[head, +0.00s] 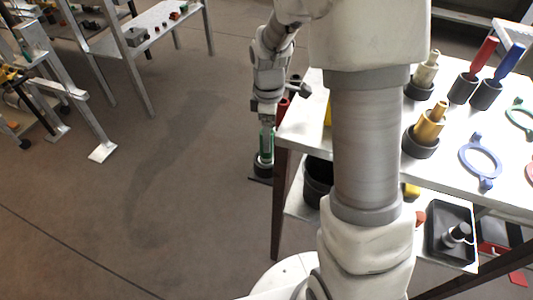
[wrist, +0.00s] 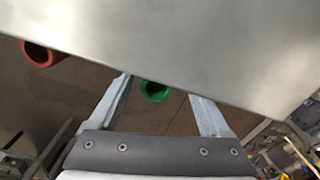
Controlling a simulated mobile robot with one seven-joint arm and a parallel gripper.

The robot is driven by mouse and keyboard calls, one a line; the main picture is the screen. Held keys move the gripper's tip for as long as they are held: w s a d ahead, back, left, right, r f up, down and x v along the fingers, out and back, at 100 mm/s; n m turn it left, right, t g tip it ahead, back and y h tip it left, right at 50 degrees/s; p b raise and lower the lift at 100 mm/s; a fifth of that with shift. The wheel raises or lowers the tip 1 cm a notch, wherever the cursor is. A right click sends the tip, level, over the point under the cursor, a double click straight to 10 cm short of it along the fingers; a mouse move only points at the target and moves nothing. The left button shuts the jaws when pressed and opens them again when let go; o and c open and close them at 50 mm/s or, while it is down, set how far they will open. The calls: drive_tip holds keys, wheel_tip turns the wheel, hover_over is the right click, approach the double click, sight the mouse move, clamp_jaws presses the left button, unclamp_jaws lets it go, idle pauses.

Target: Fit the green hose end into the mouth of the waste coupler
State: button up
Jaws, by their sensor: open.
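The green hose end (wrist: 156,91) shows in the wrist view as a round open ring between the two fingers of my gripper (wrist: 159,86). The fingers are apart, and I cannot tell whether either touches it. In the head view the green hose end (head: 266,143) is upright below my gripper (head: 267,122), beside the table's left edge. A dark cup-like piece (head: 263,167) is directly below it; I cannot tell whether the green end sits inside it. I cannot tell which piece is the waste coupler.
A grey panel (wrist: 190,40) fills the top of the wrist view, close to the fingers. A red ring (wrist: 40,54) is at left. The white table (head: 460,115) holds several dark cups with brass, red and blue pieces. Open floor (head: 150,200) lies left.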

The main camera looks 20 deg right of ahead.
sight(265, 160)
drive_tip(key=f, duration=0.1)
drive_tip(key=f+b, duration=0.1)
drive_tip(key=f, duration=0.2)
drive_tip(key=shift+w+a, duration=0.15)
drive_tip(key=shift+w, duration=0.1)
drive_tip(key=shift+r, duration=0.1)
clamp_jaws()
